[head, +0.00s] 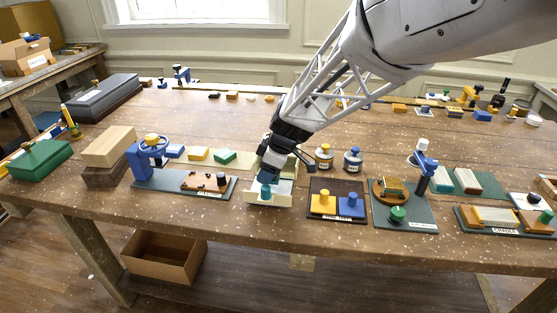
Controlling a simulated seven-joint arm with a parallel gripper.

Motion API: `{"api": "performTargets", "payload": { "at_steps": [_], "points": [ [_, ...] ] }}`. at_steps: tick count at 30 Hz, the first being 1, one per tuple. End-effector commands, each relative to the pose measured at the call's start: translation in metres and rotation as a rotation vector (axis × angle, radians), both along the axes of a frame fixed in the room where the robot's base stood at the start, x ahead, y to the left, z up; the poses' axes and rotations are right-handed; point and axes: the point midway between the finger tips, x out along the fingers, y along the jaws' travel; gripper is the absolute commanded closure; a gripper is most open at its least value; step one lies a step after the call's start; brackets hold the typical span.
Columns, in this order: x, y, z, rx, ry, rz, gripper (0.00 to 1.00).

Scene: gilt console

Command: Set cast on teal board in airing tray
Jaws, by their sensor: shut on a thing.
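The airing tray (283,200) is a small cream, low-walled tray near the front edge of the table, at the middle of the view. A small teal piece (265,191) shows in its front left part; I cannot tell whether it is the board or something standing on it. My gripper (268,179) points down over the tray, its fingers low and close to the tray's inside. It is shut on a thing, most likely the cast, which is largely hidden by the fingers. I cannot tell whether the held thing touches the board.
Left of the tray is a dark board with a blue wheel device (150,147). Right are a dark base with yellow and blue blocks (337,204) and a blue-topped stand (424,165). Two small jars (324,157) stand behind. The table's front edge is close.

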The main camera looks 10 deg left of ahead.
Motion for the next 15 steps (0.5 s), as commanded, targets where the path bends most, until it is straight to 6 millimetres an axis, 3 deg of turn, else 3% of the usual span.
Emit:
{"api": "performTargets", "payload": {
  "at_steps": [9, 15],
  "points": [
    [0.0, 0.0, -0.03, 0.0, 0.001, -0.001, 0.73],
    [0.0, 0.0, -0.035, 0.0, -0.001, 0.0, 0.73]
  ]
}}
